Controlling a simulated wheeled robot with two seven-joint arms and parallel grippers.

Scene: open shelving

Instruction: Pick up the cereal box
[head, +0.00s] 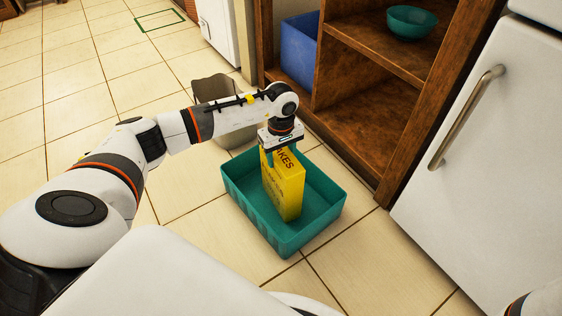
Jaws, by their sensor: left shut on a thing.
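The yellow cereal box (284,188) with dark lettering stands roughly upright inside a teal tray (265,240) on the tiled floor. My left gripper (282,152) reaches down from above and is shut on the top of the cereal box. Its fingers are partly hidden by the gripper body and the box. I cannot tell whether the bottom of the box touches the tray floor. My right gripper is not in view; only a bit of that arm shows at the lower right corner.
A wooden open shelf (345,105) stands behind the tray, with a teal bowl (411,22) and a blue bin (299,50). A grey-brown bin (212,88) is behind my left arm. A white fridge (480,130) stands at right. Floor in front of the tray is clear.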

